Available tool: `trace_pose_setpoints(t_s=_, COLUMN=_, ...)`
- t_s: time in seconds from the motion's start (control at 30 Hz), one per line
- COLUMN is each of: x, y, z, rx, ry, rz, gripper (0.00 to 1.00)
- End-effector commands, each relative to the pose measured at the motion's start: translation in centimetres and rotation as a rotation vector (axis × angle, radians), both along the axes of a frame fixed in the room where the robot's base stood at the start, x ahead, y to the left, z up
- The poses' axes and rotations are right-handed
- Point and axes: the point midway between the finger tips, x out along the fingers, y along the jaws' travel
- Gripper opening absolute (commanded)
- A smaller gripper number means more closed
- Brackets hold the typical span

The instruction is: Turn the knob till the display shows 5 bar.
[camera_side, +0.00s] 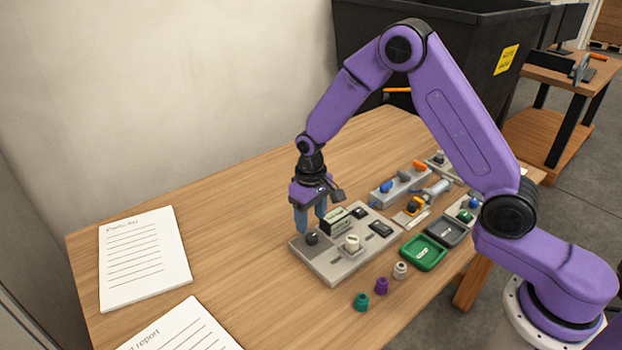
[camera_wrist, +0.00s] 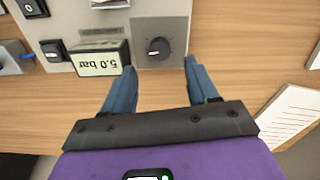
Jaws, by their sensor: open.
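The knob (camera_wrist: 159,48) is dark and round with a pale pointer mark, set on a grey panel; in the side view it is the dark knob (camera_side: 312,238) at the panel's left end. The display (camera_wrist: 98,62) appears upside down in the wrist view and reads 5.0 bar. In the side view the display box (camera_side: 337,222) shows behind my gripper. My gripper (camera_side: 311,226) is above the knob in the side view. In the wrist view its blue fingers (camera_wrist: 158,72) are spread apart, one to each side of the knob, with visible gaps and no contact.
The panel (camera_side: 332,266) also carries a white knob (camera_side: 352,243) and dark switches (camera_side: 380,228). A green tray (camera_side: 422,253) and a grey tray (camera_side: 447,232) lie to the right. Several small caps stand in front. Papers (camera_side: 143,257) lie at left; bare wood lies between.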

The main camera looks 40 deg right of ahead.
Motion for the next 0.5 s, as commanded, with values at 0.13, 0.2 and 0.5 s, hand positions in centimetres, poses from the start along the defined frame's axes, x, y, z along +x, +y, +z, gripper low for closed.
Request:
trace_pose_setpoints(t_s=0.13, x=0.1, y=0.0, z=3.2, rx=0.002, ry=-0.005, rz=0.0, gripper=0.58)
trace_pose_setpoints(t_s=0.2, x=0.1, y=0.0, z=4.7, rx=0.002, ry=-0.005, rz=0.0, gripper=0.58)
trace_pose_setpoints(t_s=0.5, x=0.1, y=0.0, z=10.2, rx=0.001, ry=-0.004, rz=0.0, gripper=0.58)
